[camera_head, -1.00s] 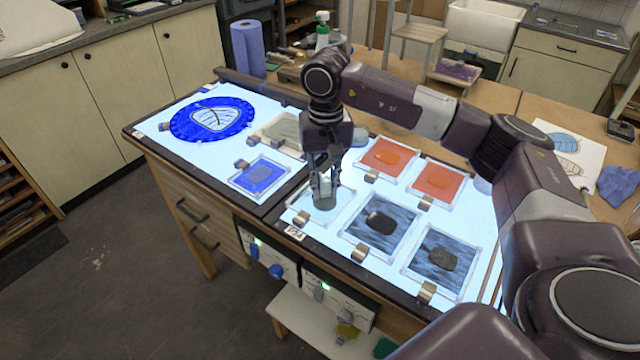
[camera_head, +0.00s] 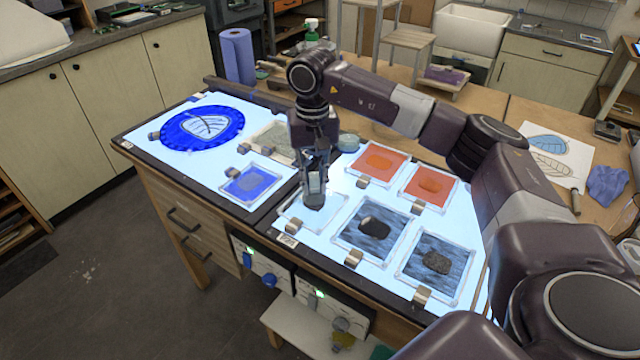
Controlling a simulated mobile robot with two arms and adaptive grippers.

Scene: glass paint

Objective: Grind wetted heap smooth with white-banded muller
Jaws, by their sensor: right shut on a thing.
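My right gripper (camera_head: 314,188) points down and is shut on a clear, greyish muller (camera_head: 315,202), mostly hidden between its fingers. I cannot make out a white band on it. The muller is over a pale, clear-edged slab (camera_head: 292,214) on the lit table, at the front middle. It seems to touch the slab, but contact is not clear. Any heap under the muller is hidden. My left gripper is not in view.
Close by on the lit table (camera_head: 262,202) are a blue slab (camera_head: 274,197), two orange slabs (camera_head: 357,172) and two dark streaked slabs (camera_head: 346,245) bearing dark lumps. Metal clamps hold their edges. A blue disc (camera_head: 178,134) with a leaf pattern lies at left. A spray bottle (camera_head: 312,32) stands behind.

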